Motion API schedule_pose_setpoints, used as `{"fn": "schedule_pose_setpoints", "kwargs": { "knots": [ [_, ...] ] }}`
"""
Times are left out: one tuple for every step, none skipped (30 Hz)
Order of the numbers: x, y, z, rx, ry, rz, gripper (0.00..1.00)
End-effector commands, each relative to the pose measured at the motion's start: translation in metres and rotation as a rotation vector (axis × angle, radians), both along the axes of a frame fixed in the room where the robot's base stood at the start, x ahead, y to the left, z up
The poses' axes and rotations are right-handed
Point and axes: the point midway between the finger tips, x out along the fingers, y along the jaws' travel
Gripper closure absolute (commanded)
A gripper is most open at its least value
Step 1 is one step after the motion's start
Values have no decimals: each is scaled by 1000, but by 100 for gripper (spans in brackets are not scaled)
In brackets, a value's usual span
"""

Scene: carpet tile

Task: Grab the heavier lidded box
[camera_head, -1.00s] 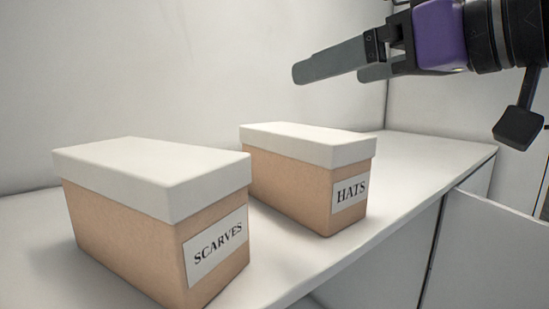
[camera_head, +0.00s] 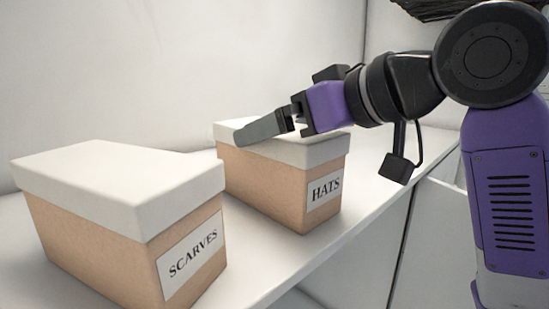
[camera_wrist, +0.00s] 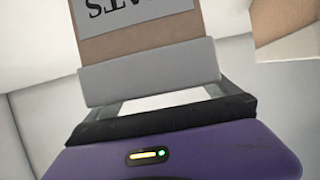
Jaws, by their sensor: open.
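The HATS box (camera_head: 262,190) is tan with a white lid and a front label, and stands on the white shelf. The SCARVES box (camera_head: 125,240), similar and lidded, stands nearer and to the left. My gripper (camera_head: 240,138) is open, its fingers over or in front of the HATS lid in the head view. I cannot tell whether they touch it; the far finger is mostly hidden. In the wrist view the HATS box (camera_wrist: 135,48) appears upside down with its label cut off, its lid edge just beyond my gripper (camera_wrist: 163,99). Neither box's weight can be seen.
The white shelf (camera_head: 375,200) is bare to the right of the HATS box. A white wall (camera_head: 130,70) rises behind both boxes. A narrow gap separates the boxes. A tan surface, probably the SCARVES box (camera_wrist: 286,28), shows at the wrist view's upper right.

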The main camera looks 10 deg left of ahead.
Motion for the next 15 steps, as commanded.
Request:
{"fn": "schedule_pose_setpoints", "kwargs": {
  "knots": [
    [1,2,-1,0,0,0,0],
    [2,2,-1,0,0,0,0],
    [2,2,-1,1,-1,0,0],
    [2,2,-1,1,-1,0,0],
    [2,2,-1,1,-1,0,0],
    [2,2,-1,1,-1,0,0],
    [2,2,-1,1,-1,0,0],
    [2,2,-1,1,-1,0,0],
    [2,2,-1,1,-1,0,8],
    [2,2,-1,1,-1,0,14],
    [2,2,-1,1,-1,0,20],
    [2,2,-1,1,-1,0,28],
    [2,2,-1,1,-1,0,33],
    [2,2,-1,1,-1,0,39],
    [2,2,-1,1,-1,0,47]
  ]
}}
